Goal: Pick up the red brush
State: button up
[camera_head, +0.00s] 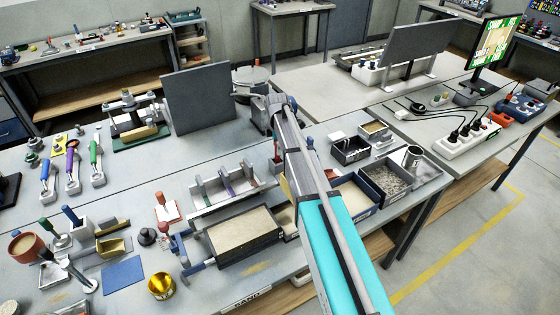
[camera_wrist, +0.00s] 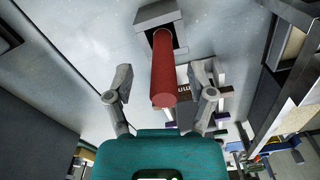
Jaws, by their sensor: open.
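The red brush (camera_wrist: 163,75) shows in the wrist view as a thick red handle, its end facing the camera. Its far end meets a grey square holder (camera_wrist: 158,15) on the pale table. My gripper (camera_wrist: 160,98) is open, with one finger on each side of the handle and visible gaps between. In the head view my gripper (camera_head: 268,113) is over the middle of the bench, left of the forearm. A small red upright handle (camera_head: 277,148) just below it looks like the same brush. The bristles are hidden.
A dark upright panel (camera_head: 198,100) stands left of my gripper. A slotted grey rack (camera_head: 228,186) and a sand tray (camera_head: 245,238) lie in front. A gravel box (camera_head: 388,180) and a metal cup (camera_head: 412,157) are to the right.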

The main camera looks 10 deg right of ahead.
jog(key=shift+f+b, duration=0.4)
jog(key=shift+f, duration=0.2)
grip_shut()
dwell(0.4)
